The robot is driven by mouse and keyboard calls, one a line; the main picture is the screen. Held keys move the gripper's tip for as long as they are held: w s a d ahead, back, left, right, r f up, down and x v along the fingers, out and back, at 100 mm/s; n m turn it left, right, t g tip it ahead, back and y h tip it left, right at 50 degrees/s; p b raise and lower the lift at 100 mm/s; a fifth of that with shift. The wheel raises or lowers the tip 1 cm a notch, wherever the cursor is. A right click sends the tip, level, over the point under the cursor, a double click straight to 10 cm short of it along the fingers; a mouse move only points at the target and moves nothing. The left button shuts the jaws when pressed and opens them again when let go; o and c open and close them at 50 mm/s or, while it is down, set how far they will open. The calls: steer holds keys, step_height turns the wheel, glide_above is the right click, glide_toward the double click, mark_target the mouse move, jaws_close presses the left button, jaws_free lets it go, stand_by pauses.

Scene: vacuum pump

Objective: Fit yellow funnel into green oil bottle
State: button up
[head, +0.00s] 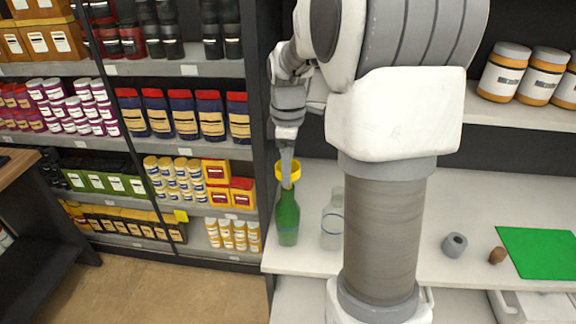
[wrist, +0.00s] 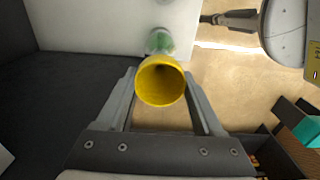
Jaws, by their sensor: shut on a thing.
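The yellow funnel (head: 295,168) is between the fingers of my gripper (head: 287,168), wide mouth up. In the wrist view, the funnel (wrist: 160,88) sits between both fingertips of my gripper (wrist: 159,76), which is shut on it. The green oil bottle (head: 288,220) stands upright on the white counter near its left end, directly below the funnel in the head view. In the wrist view the bottle (wrist: 159,42) shows just beyond the funnel. The funnel's lower part is hidden, so I cannot tell whether its spout is inside the bottle neck.
A clear bottle (head: 332,222) stands just right of the green one, partly behind my arm. A grey ring-like piece (head: 454,244), a brown stopper (head: 497,256) and a green mat (head: 540,252) lie farther right on the counter. Stocked shelves stand left.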

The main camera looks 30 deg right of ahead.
steer(key=shift+f+b, duration=0.75)
steer(key=shift+f, duration=0.3)
stand_by(0.4)
steer(key=o, duration=1.4)
steer(key=shift+c, duration=0.2)
step_height(320, 180, up, 17)
steer(key=shift+r, duration=0.2)
